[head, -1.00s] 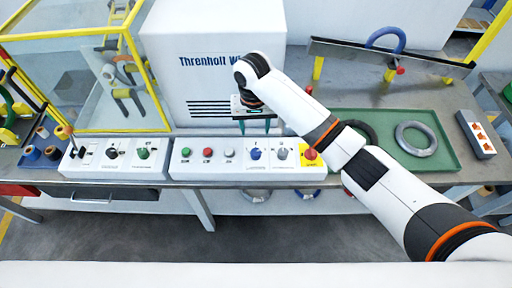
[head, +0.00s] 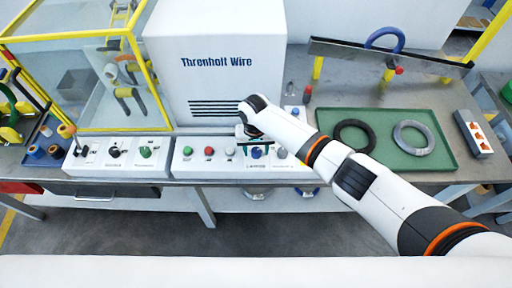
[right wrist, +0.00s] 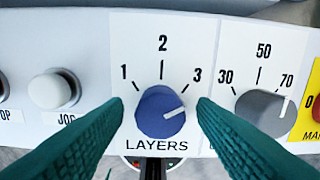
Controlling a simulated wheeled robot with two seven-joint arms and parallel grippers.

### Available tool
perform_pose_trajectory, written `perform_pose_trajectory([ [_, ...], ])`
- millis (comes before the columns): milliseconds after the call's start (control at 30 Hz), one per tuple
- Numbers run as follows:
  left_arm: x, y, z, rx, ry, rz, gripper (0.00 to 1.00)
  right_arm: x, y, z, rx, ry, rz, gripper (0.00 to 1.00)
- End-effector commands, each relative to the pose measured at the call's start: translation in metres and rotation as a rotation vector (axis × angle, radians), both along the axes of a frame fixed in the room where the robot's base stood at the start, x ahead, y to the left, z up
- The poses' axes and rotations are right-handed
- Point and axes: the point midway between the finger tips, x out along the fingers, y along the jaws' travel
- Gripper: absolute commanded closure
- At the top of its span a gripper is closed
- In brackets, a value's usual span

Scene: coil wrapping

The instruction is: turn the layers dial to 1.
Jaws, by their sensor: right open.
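The layers dial (right wrist: 158,113) is a blue knob above the word LAYERS, with marks 1, 2 and 3 around it. Its white pointer line points right and slightly up, on the 3 side and a little below the 3 mark. In the head view the dial (head: 256,153) shows small on the white panel, just under my right gripper (head: 250,148). In the right wrist view my right gripper (right wrist: 160,108) is open, one green finger on each side of the dial. Gaps show between knob and fingers. My left gripper is not in view.
A grey dial (right wrist: 262,112) marked 30, 50 and 70 sits close right of the layers dial. A white JOG button (right wrist: 55,90) sits left. A green tray (head: 440,165) with dark and grey coils lies right. The Threnholt Wire machine (head: 220,85) stands behind the panel.

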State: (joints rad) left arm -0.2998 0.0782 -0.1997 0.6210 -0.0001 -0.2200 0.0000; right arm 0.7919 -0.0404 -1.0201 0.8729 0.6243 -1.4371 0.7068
Motion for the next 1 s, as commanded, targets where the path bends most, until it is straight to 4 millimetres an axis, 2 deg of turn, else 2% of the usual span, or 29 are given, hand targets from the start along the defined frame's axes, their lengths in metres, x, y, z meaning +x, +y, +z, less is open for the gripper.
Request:
perform_pose_trajectory([
  [100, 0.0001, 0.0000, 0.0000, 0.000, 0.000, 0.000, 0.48, -0.0002, 0.0001, 0.0000, 0.000, 0.001, 0.000, 0.48],
  [133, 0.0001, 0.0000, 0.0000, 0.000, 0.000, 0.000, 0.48, -0.0002, 0.0001, 0.0000, 0.000, 0.001, 0.000, 0.51],
  [400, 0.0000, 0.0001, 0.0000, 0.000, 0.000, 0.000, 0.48, -0.0002, -0.0001, 0.0002, 0.000, 0.001, 0.000, 0.93],
  [733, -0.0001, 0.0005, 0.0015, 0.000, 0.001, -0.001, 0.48, -0.0004, 0.0002, 0.0008, 0.001, 0.002, 0.053, 0.93],
  [1000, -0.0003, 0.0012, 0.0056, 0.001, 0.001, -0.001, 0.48, -0.0007, 0.0003, 0.0012, 0.002, 0.002, 0.234, 0.93],
])
